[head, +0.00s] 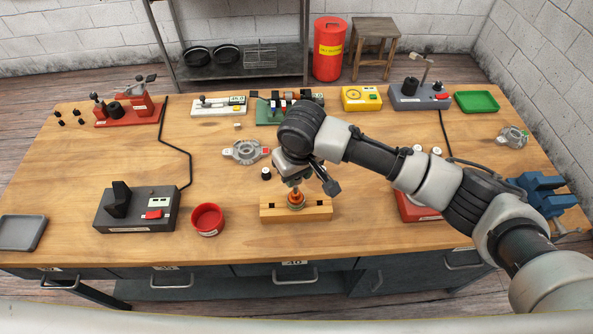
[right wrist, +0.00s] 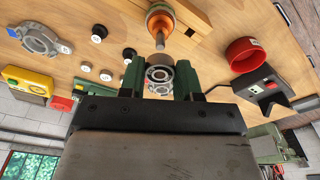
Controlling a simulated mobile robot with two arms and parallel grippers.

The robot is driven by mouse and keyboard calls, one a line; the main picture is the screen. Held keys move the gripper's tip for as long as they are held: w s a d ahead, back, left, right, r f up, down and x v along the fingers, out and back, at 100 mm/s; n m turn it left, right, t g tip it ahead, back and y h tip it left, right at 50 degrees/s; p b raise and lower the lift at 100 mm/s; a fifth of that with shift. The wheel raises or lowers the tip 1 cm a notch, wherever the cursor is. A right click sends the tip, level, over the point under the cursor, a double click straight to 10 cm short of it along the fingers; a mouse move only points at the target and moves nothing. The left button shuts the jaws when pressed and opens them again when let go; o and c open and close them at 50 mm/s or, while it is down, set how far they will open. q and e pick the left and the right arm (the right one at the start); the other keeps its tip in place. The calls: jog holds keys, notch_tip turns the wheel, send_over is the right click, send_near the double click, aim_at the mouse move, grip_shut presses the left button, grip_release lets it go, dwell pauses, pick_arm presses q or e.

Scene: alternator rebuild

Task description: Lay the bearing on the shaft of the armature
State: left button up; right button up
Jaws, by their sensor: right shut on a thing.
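The armature (head: 296,199), with an orange copper winding, stands in a wooden block (head: 270,212) at the front middle of the bench. In the right wrist view the armature (right wrist: 158,20) shows at the top, its steel shaft (right wrist: 160,42) pointing toward my gripper. My right gripper (right wrist: 160,80) is shut on the bearing (right wrist: 158,73), a steel ring between the green fingers. The bearing is close to the shaft end; I cannot tell whether they touch. In the head view my right gripper (head: 294,180) is above the armature, and it hides the bearing. My left gripper is out of view.
A red bowl (head: 208,219) and a dark grey device (head: 138,209) stand left of the block. A grey housing (head: 246,151) and a small black cylinder (head: 266,174) lie behind it. A red device (head: 412,210) stands to the right, partly behind my arm.

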jog(key=shift+f, duration=0.3)
jog(key=shift+f+b, duration=0.5)
jog(key=shift+f, duration=0.6)
dwell(0.4)
jog(key=shift+p, duration=0.5)
jog(key=shift+f, duration=0.1)
dwell(0.7)
jog(key=o, duration=1)
jog(key=shift+p, duration=0.35)
